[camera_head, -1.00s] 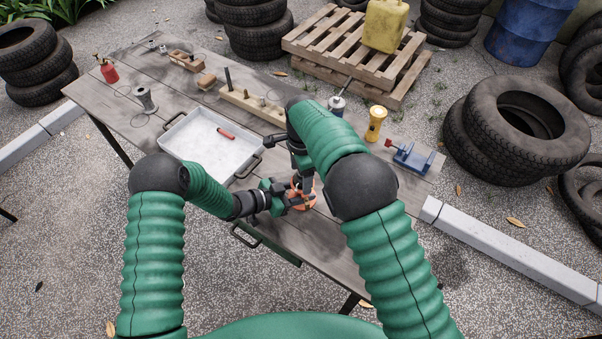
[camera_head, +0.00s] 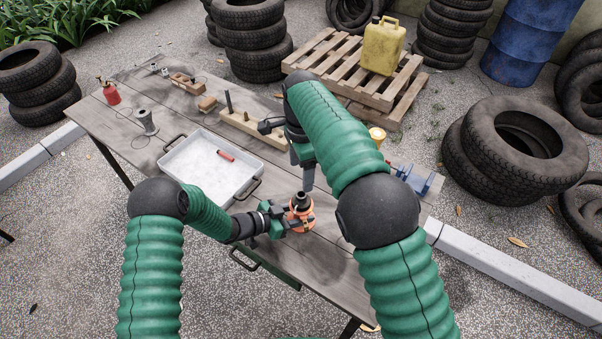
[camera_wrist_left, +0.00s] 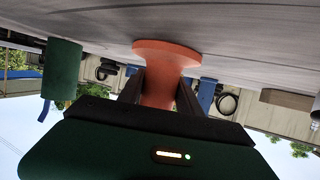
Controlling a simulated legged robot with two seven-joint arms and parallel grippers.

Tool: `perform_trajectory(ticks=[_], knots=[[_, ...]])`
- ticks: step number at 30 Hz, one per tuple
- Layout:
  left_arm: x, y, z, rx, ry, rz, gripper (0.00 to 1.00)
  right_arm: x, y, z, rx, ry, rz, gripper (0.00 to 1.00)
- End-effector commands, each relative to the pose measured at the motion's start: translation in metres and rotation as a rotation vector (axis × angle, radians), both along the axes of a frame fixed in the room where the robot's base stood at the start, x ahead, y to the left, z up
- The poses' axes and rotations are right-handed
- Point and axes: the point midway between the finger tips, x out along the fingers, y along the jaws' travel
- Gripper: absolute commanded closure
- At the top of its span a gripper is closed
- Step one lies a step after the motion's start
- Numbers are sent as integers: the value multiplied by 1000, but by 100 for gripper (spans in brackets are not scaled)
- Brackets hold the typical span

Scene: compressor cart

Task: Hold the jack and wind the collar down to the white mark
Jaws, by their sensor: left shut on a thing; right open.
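The orange jack (camera_head: 301,217) stands on the table near its front edge, with a dark collar and screw (camera_head: 301,200) at its top. My left gripper (camera_head: 290,219) is shut on the jack's body from the left. In the left wrist view, which is upside down, the two fingers clasp the orange jack body (camera_wrist_left: 165,80) just by its wide base. My right gripper (camera_head: 303,178) is open and empty, above and behind the jack, apart from the collar. The white mark cannot be made out.
A grey tray (camera_head: 172,158) with a red marker-like item (camera_head: 226,156) lies left of the jack. A wooden block with pegs (camera_head: 262,134) stands behind.

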Motion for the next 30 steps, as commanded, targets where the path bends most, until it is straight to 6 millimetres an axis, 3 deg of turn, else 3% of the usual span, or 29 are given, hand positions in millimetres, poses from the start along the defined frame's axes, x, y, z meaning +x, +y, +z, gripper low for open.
perform_trajectory(ticks=[4, 5, 10, 22, 30], knots=[[1, 1, 1, 0, -1, 3, 100, 0, 0, 0, 0, 0, 0, 27], [1, 1, 1, 0, -1, 3, 58, 0, 0, 0, 0, 0, 0, 27], [1, 1, 1, 0, -1, 2, 35, 0, 0, 0, 0, 0, 0, 27], [-2, 7, 3, 1, -1, 1, 33, 0, 0, 0, 0, 0, 0, 27], [-30, 60, 27, 0, -1, 5, 33, 0, 0, -1, 0, 0, 0, 27]])
